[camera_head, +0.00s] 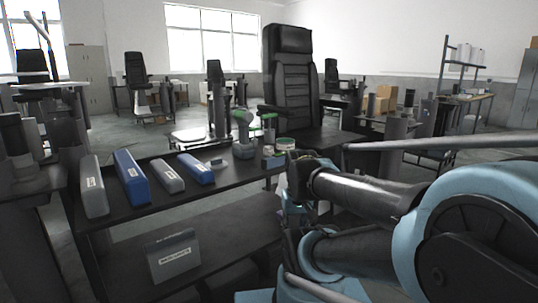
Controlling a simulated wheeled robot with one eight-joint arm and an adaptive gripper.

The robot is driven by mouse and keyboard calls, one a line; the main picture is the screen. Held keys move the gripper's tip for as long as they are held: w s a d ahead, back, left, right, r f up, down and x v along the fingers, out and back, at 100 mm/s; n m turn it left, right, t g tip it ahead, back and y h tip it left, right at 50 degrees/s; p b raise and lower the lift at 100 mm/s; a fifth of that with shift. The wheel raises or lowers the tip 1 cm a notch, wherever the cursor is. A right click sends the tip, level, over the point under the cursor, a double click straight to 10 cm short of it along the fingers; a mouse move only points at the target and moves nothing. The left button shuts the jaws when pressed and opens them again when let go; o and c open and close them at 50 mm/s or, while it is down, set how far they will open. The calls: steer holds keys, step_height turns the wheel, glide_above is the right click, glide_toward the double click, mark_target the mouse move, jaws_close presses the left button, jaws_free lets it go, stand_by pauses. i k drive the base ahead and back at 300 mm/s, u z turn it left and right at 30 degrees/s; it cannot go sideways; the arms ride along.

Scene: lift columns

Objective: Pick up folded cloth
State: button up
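I cannot make out a folded cloth for certain in the head view. A small pale grey item (216,164) lies on the black table near the blue bin, too small to identify. My arm comes in from the right. Its far end, with my gripper (291,218), is at the table's right end. The fingers are dark and foreshortened, so I cannot tell whether they are open or shut, or whether they hold anything. The arm hides part of the table's right end.
The black table (118,220) bears grey and blue long bins (131,177), green-topped drills (243,137) and tape rolls (285,143). A labelled grey box (172,257) stands on the lower shelf. A black chair (289,70) stands behind. Part of the front tabletop is bare.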

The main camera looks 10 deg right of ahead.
mark_target(268, 150)
steer(key=u, duration=1.5)
steer(key=k, duration=0.7)
steer(key=z, duration=2.15)
steer(key=i, duration=0.5)
